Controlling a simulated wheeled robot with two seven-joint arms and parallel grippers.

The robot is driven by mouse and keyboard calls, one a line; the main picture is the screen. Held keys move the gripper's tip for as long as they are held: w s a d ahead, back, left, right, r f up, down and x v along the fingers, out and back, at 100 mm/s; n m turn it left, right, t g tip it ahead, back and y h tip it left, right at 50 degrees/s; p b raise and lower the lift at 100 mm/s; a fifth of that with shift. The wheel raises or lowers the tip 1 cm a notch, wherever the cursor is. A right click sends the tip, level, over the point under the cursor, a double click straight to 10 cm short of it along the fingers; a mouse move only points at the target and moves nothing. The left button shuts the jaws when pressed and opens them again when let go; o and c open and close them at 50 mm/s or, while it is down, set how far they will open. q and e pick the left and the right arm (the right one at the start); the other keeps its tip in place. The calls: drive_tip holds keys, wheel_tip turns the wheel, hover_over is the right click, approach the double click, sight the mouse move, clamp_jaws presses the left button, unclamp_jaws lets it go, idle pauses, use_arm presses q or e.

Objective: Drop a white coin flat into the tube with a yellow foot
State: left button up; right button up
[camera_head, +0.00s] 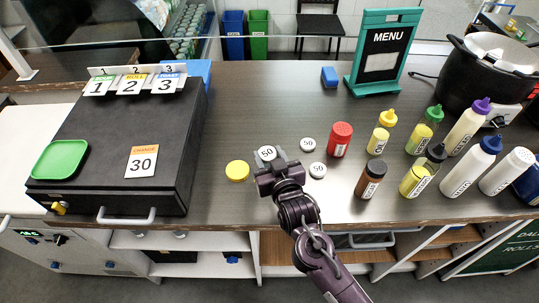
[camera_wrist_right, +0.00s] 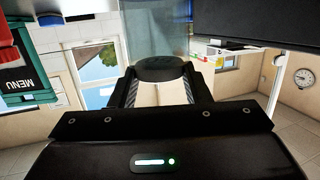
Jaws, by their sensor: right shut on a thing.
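My right gripper (camera_head: 268,165) is shut on a white coin (camera_head: 267,153) marked 50, at the front middle of the counter. The coin's face shows beyond the fingertips; its exact tilt and height are hard to tell. In the right wrist view, the gripper (camera_wrist_right: 162,90) has a pale surface between its dark fingers. Two more white coins lie on the counter to the right, one farther back (camera_head: 307,144) and one nearer (camera_head: 317,170). A round yellow piece (camera_head: 237,170) stands left of the gripper; I cannot make out clear tube walls above it. My left gripper is not in view.
A black box (camera_head: 130,135) with number cards and a green tray (camera_head: 60,159) fills the left. A red container (camera_head: 340,139), a brown bottle (camera_head: 370,178) and several sauce bottles stand right. A menu stand (camera_head: 384,50) and black pot (camera_head: 485,75) are behind.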

drive_tip(key=shift+f, duration=0.15)
drive_tip(key=o, duration=1)
drive_tip(key=shift+o, duration=0.2)
drive_tip(key=b+v, duration=0.2)
drive_tip(key=v, duration=0.6)
drive_tip(key=shift+w, duration=0.1)
